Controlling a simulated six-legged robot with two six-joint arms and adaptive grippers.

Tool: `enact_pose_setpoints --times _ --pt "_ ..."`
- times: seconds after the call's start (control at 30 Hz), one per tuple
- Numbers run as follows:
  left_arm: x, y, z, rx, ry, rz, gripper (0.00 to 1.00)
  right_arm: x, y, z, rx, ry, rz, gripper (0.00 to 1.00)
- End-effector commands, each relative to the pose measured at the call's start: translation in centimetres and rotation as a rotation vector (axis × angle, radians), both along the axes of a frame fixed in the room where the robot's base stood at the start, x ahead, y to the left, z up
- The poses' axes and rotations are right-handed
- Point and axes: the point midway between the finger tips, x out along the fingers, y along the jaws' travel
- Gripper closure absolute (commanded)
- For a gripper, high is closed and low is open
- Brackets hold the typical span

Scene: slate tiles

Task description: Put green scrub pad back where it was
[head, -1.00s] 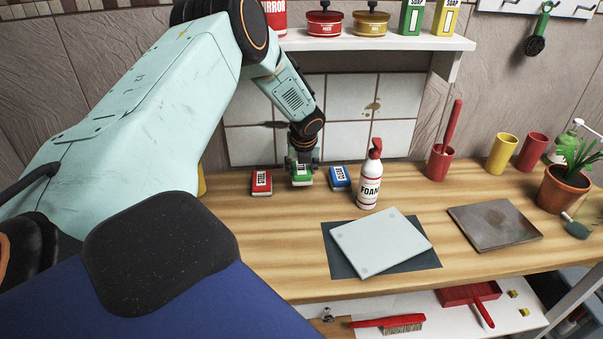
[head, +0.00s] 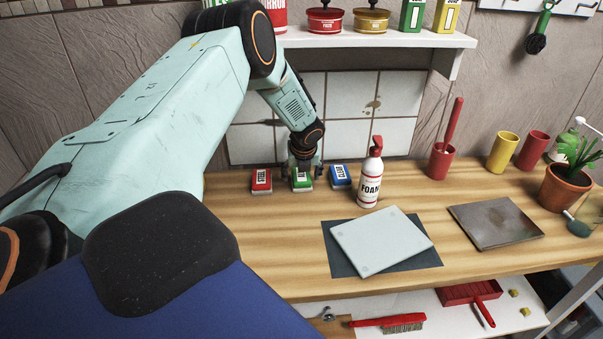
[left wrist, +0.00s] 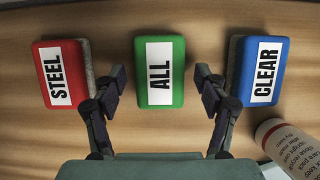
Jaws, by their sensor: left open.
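The green scrub pad (head: 301,180), labelled ALL, lies on the wooden worktop between a red pad (head: 261,181) and a blue pad (head: 340,177). In the left wrist view the green pad (left wrist: 160,72) sits between my open fingers, with a gap on both sides. My left gripper (head: 304,172) is above and around the green pad, and its fingers (left wrist: 158,82) hold nothing. The red pad (left wrist: 65,74) reads STEEL and the blue pad (left wrist: 262,72) reads CLEAR. My right gripper is not in view.
A white FOAM spray bottle (head: 369,180) stands just right of the blue pad. A pale tile (head: 382,241) on a dark mat and a slate tile (head: 495,224) lie further right. A shelf (head: 370,41) with tins overhangs the back. The front left worktop is clear.

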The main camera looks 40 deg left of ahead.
Motion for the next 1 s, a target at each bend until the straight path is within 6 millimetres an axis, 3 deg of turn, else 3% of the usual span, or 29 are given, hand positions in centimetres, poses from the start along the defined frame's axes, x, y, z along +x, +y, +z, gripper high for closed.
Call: enact_pose_setpoints --times 0.27,0.7,1.0 --pt "-0.1 -0.2 1.0 -0.001 -0.002 0.000 0.27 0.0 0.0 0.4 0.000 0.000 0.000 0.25" --pt "-2.1 -2.7 8.8 -0.003 -0.003 -0.001 0.27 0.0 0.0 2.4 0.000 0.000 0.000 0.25" --pt "-2.9 -3.5 11.3 -0.002 0.000 0.001 0.27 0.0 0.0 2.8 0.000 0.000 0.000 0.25"
